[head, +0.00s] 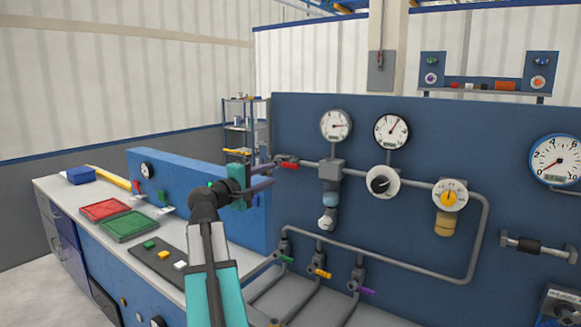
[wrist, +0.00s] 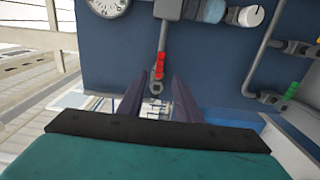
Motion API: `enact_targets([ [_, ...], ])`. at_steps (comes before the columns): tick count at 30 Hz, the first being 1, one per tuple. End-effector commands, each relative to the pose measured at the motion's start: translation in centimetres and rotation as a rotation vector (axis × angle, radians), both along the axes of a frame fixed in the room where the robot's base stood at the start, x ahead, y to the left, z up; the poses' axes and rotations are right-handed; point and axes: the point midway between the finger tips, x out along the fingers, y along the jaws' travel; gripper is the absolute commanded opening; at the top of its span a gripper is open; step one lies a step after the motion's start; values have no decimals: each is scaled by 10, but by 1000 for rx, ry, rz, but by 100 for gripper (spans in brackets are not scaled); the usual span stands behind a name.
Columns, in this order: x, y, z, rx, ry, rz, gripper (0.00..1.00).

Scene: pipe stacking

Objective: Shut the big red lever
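The big red lever (head: 289,164) sits on a valve at the left end of the upper grey pipe on the blue panel. In the wrist view the red lever (wrist: 160,66) lies along the pipe, in line with it. My gripper (head: 271,176) is open and empty, its two purple fingers pointing toward the valve from the left. In the wrist view my gripper (wrist: 157,86) has the grey valve end between its fingertips in the picture, with the red handle just beyond them. I cannot tell whether the fingers touch the valve.
Gauges (head: 335,125) and a regulator (head: 382,183) stand along the pipe to the right. Smaller green, yellow and purple valve levers (head: 321,273) are below. A workbench with red (head: 105,210) and green trays (head: 126,226) is at left. Open space lies left of the panel edge.

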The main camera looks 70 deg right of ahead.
Motion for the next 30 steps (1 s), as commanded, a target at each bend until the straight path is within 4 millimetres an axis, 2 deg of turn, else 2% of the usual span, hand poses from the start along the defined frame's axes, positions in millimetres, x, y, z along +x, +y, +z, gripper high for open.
enact_targets([
  [21, -25, -97, 2, 1, 1, -2, 32],
  [30, -31, -119, 0, 0, 0, -1, 32],
])
